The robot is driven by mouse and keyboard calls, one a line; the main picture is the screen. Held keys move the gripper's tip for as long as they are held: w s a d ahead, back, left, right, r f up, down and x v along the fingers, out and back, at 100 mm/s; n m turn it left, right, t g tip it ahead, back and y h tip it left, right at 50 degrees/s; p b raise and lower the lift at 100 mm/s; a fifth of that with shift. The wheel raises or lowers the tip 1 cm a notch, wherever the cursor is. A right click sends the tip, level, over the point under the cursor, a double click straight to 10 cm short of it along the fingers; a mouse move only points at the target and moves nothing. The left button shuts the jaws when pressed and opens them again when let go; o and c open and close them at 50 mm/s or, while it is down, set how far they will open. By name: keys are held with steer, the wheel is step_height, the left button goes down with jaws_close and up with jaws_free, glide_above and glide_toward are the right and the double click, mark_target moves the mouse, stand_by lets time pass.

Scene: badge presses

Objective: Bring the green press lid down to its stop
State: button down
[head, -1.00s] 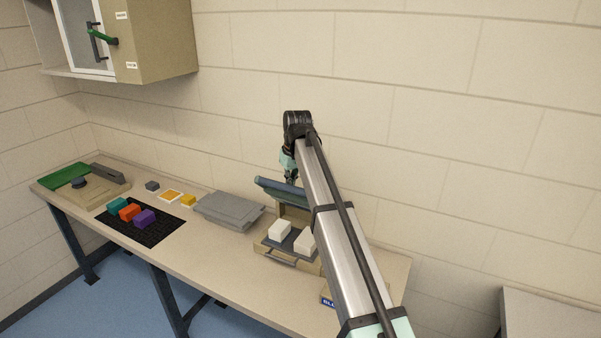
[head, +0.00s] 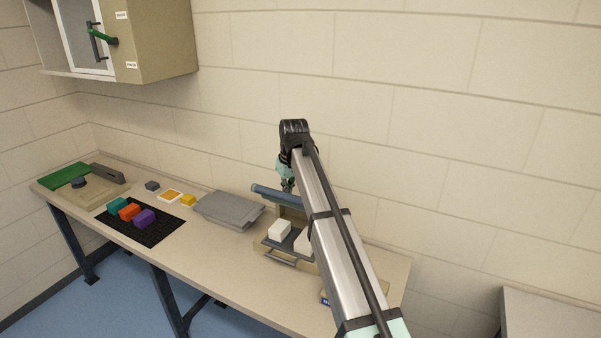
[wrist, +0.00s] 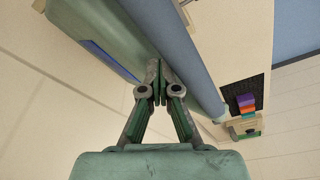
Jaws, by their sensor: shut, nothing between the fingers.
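The green press lid (head: 64,175) is a flat green panel at the far left end of the bench, beside its beige base (head: 92,191) with a dark round piece on it. How far it is tilted is hard to tell. My gripper (head: 287,186) is far to its right, at the raised blue lid (head: 272,194) of another press. In the wrist view my gripper (wrist: 157,80) is shut and empty, with its fingertips against or very close to the blue bar (wrist: 176,45). Contact is not clear. The green press shows small in the wrist view.
The blue-lidded press holds white blocks (head: 279,230). A closed grey press (head: 228,209) stands left of it. A black mat (head: 152,233) carries teal, orange and purple blocks. A cabinet (head: 150,45) hangs above the bench's left end. The front bench strip is clear.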

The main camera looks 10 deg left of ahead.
mark_target(284, 199)
steer(key=shift+s+a+f, duration=0.25)
steer(key=shift+s+f, duration=0.5)
steer(key=shift+s+a+f, duration=0.1)
steer(key=shift+s+f, duration=0.15)
steer(key=shift+f, duration=0.1)
steer(key=shift+s+a+f+b, duration=0.2)
steer(key=shift+s+f, duration=0.35)
steer(key=shift+f, duration=0.25)
steer(key=shift+s+a+f+b, duration=0.2)
steer(key=shift+s+f, duration=0.3)
steer(key=shift+f, duration=0.25)
steer(key=shift+f, duration=0.15)
steer(key=f, duration=0.1)
steer(key=s+f, duration=0.1)
steer(key=f+b, duration=0.1)
steer(key=shift+s+a+f, duration=0.35)
steer(key=shift+s, duration=0.05)
